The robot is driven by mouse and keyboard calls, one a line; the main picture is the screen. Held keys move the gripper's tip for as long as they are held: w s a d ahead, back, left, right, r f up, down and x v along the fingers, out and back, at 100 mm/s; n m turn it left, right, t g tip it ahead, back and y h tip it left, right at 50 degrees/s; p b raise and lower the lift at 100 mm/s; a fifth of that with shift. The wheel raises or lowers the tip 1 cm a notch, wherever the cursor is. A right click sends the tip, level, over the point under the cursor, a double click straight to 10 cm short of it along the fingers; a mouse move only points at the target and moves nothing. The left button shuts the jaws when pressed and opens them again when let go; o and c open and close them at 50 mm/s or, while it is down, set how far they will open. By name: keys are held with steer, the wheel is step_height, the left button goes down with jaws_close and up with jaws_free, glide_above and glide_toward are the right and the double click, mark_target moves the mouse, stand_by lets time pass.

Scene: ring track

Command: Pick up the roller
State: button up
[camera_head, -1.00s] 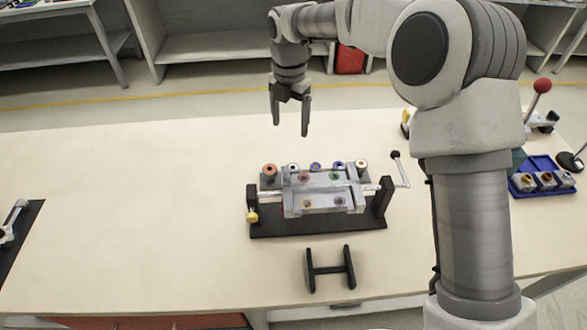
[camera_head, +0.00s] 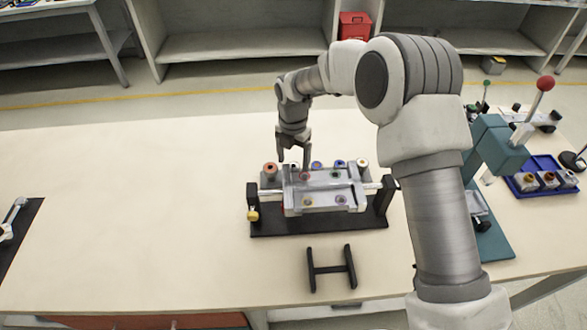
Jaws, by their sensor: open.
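A fixture (camera_head: 320,190) with a silver plate on a black base (camera_head: 300,229) stands on the table. Along its back edge is a row of small upright cylinders with coloured ends: an orange one (camera_head: 269,169) at left, two blue ones (camera_head: 316,167) (camera_head: 340,165), and a pale one (camera_head: 362,164) at right. I cannot tell which piece is the roller. My gripper (camera_head: 293,162) points down with its fingers apart at the back left of the fixture, between the orange and first blue pieces. It largely hides the piece there; contact cannot be told.
A black H-shaped stand (camera_head: 331,269) lies in front of the fixture. At right are a teal press (camera_head: 497,147) with a red-knobbed lever and a blue tray (camera_head: 541,164) holding several blocks.

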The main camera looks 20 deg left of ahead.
step_height(320, 180, down, 3)
steer(key=shift+r, duration=0.15)
steer(key=shift+c, duration=0.3)
jaws_close()
